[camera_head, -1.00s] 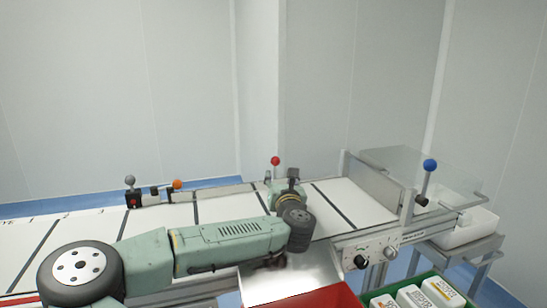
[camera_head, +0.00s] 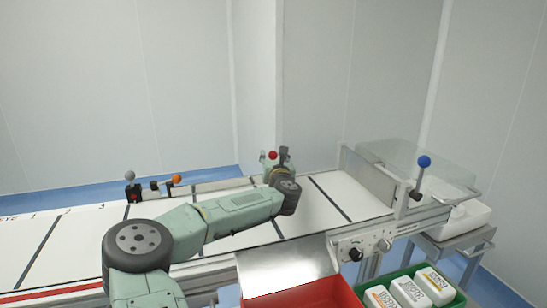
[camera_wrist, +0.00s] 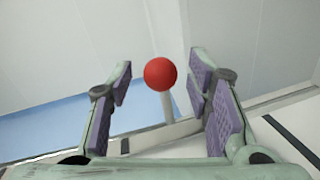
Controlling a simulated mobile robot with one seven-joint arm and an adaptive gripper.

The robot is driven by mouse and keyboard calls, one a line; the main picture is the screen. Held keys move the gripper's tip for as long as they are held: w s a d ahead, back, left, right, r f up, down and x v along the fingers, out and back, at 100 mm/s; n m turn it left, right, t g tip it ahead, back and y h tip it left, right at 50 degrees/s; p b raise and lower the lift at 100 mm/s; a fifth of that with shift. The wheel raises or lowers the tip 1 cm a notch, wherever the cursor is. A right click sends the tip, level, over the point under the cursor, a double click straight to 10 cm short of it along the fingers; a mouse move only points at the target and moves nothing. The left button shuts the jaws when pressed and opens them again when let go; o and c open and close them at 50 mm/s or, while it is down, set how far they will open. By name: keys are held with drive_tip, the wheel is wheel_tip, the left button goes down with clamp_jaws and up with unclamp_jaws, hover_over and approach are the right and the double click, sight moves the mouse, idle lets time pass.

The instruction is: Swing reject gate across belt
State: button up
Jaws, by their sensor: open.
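A red ball knob (camera_head: 272,155) tops a short pale post at the far edge of the white belt (camera_head: 316,215). My gripper (camera_head: 275,155) is at this knob, over the far side of the belt. In the wrist view the red knob (camera_wrist: 160,73) and its post (camera_wrist: 168,106) appear between my two spread fingers (camera_wrist: 160,85), with space on both sides. No finger visibly touches it. A low grey bar (camera_head: 222,185) runs along the belt's far edge, left of the knob. Whether it is the reject gate I cannot tell. My gripper hides the post's base in the head view.
Grey (camera_head: 130,175) and orange (camera_head: 177,179) knobs stand at the far edge, left. A blue-knobbed lever (camera_head: 424,163) and clear cover (camera_head: 405,158) stand right. A red bin (camera_head: 315,293) and green crate (camera_head: 447,299) with white packs are in front.

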drive_tip(key=shift+c, duration=0.3)
clamp_jaws()
idle(0.6)
